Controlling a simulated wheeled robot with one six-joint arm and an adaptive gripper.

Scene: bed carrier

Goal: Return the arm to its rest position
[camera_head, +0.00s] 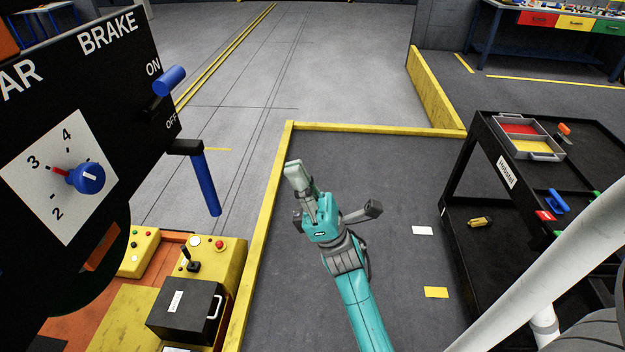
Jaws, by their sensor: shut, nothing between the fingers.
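My teal arm reaches up from the bottom middle of the picture, over the dark grey floor. My gripper (295,170) is at its far end, pointing away from me and a little left. Its grey fingers are together and hold nothing. It is clear of the panel on the left and of the black cart on the right. My arm's lower part runs out of the picture at the bottom.
A black panel (110,150) at left carries a blue-handled brake lever (168,80), a blue hanging handle (205,183) and a numbered dial (86,177). Below it is a yellow control box (228,262). A black cart (478,190) stands right. A yellow-edged barrier (370,128) lies ahead.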

